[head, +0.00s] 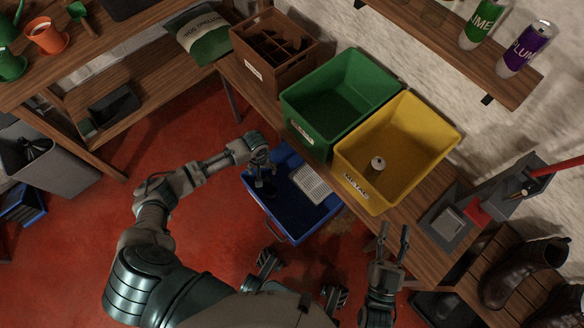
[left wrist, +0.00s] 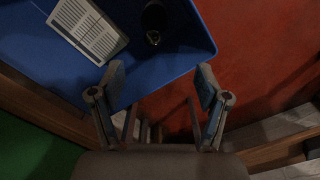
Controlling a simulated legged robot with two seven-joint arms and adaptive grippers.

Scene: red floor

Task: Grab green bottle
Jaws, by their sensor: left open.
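A dark bottle-like object (left wrist: 154,20) lies in the blue crate (left wrist: 185,62) in the left wrist view. Its colour is too dark to confirm as green. In the head view the crate (head: 294,230) stands on the floor, and a dark shape (head: 268,188) in it is partly hidden by my left gripper (head: 261,163). In the left wrist view my left gripper (left wrist: 160,82) is open and empty, its fingers apart over the crate's edge, the dark object beyond the fingertips. My right gripper (head: 394,232) is open and empty near the bench, right of the crate.
Red floor (head: 105,225) is open to the left.

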